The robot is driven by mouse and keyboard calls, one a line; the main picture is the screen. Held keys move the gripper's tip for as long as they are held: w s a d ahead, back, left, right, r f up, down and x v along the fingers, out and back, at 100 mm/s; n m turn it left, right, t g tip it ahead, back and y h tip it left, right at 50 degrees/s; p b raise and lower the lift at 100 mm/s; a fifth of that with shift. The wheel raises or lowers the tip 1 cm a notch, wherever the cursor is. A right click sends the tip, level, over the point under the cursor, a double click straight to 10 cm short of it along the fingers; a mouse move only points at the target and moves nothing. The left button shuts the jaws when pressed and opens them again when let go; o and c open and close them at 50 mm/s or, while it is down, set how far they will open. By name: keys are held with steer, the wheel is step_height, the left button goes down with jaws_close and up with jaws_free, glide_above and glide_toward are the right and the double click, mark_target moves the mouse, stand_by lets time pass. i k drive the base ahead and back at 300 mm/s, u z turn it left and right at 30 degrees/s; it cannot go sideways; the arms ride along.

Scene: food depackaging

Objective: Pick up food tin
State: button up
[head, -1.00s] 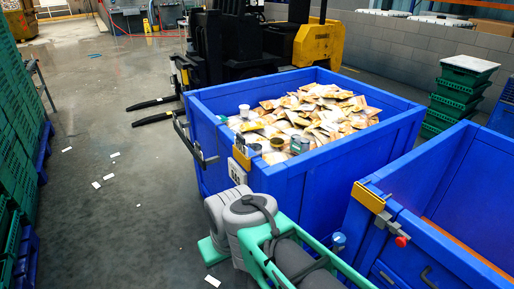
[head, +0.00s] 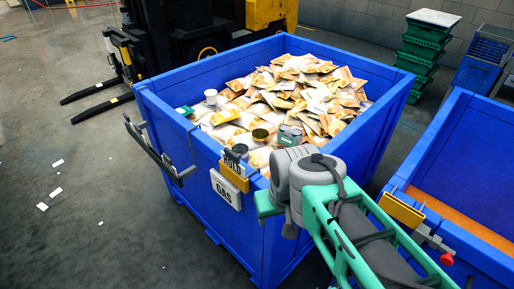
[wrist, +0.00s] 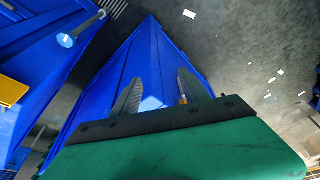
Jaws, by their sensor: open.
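Several food tins lie among pouches in the large blue bin (head: 225,200) in the head view. A pale tin (head: 211,97) stands near the left back. A green-topped tin (head: 184,111) lies by the left wall. A dark-topped tin (head: 260,135) and a grey tin (head: 289,134) sit toward the front, with another grey tin (head: 240,150) at the front wall, partly hidden. My gripper (wrist: 161,88) is open and empty in the wrist view, its fingers apart over blue bin surfaces. No tin shows there. In the head view my arm is at the bin's front right corner; the fingers are hidden.
Beige and orange pouches (head: 300,85) fill the bin. A second blue bin (head: 455,150) stands to the right. Signs (head: 228,188) and a metal bar (head: 150,150) are on the first bin's front. A forklift (head: 190,40) is behind.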

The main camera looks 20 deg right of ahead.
mark_target(243, 149)
steer(key=u, duration=0.05)
steer(key=k, duration=0.55)
steer(key=u, duration=0.65)
steer(key=i, duration=0.8)
steer(key=u, duration=0.8)
steer(key=i, duration=1.45)
steer(key=z, duration=0.7)
steer(key=i, duration=1.3)
steer(key=z, duration=0.9)
steer(key=k, duration=0.15)
steer(key=u, duration=0.05)
